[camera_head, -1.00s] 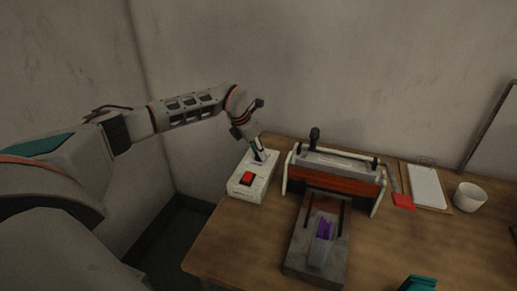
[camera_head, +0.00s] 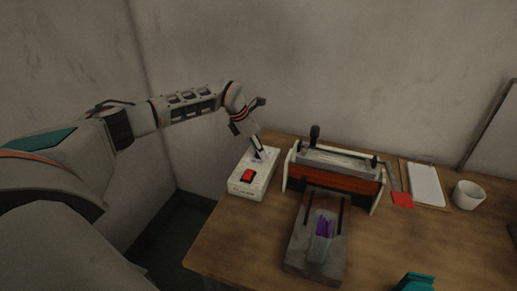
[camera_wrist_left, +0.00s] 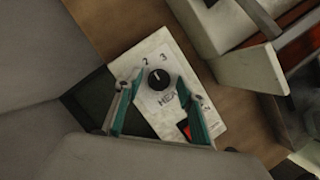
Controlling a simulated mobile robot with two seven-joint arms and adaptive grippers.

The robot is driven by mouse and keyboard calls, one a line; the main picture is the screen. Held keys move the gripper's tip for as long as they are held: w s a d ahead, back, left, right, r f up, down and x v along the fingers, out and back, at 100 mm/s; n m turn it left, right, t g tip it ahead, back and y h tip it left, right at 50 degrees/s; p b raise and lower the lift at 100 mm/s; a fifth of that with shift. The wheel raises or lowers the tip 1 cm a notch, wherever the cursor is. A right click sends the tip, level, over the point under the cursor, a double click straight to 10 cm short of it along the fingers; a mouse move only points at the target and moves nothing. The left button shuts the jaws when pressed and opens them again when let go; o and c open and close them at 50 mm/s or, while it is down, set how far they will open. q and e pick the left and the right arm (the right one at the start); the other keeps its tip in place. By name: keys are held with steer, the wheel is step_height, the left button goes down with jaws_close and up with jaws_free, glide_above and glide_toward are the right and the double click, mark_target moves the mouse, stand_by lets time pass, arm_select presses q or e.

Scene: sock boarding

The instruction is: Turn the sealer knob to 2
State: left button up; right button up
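The sealer's white control box (camera_head: 240,191) stands at the table's left back corner, with a red switch (camera_head: 247,176) on top. My left gripper (camera_head: 259,155) reaches down over the box's far end. In the left wrist view the black round knob (camera_wrist_left: 158,79) lies between the two teal fingertips (camera_wrist_left: 160,77), with a gap visible on each side, so the gripper looks open around it. The numbers 2 and 3 show beyond the knob. Its pale mark seems to point near them; I cannot tell exactly where. A teal piece (camera_head: 418,283) at the bottom edge may be my right gripper.
The sealer (camera_head: 335,177), with a red-brown front and white side arms, stands close right of the box. A grey board with a purple item (camera_head: 324,228) lies before it. A red piece (camera_head: 402,200), clipboard (camera_head: 426,186) and white cup (camera_head: 469,195) are further right.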

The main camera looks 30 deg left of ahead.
arm_select(q)
steer(key=shift+r, duration=0.1)
steer(key=v, duration=1.1)
steer(key=shift+s+r, duration=0.15)
steer(key=shift+r, duration=0.2)
steer(key=shift+a, duration=0.1)
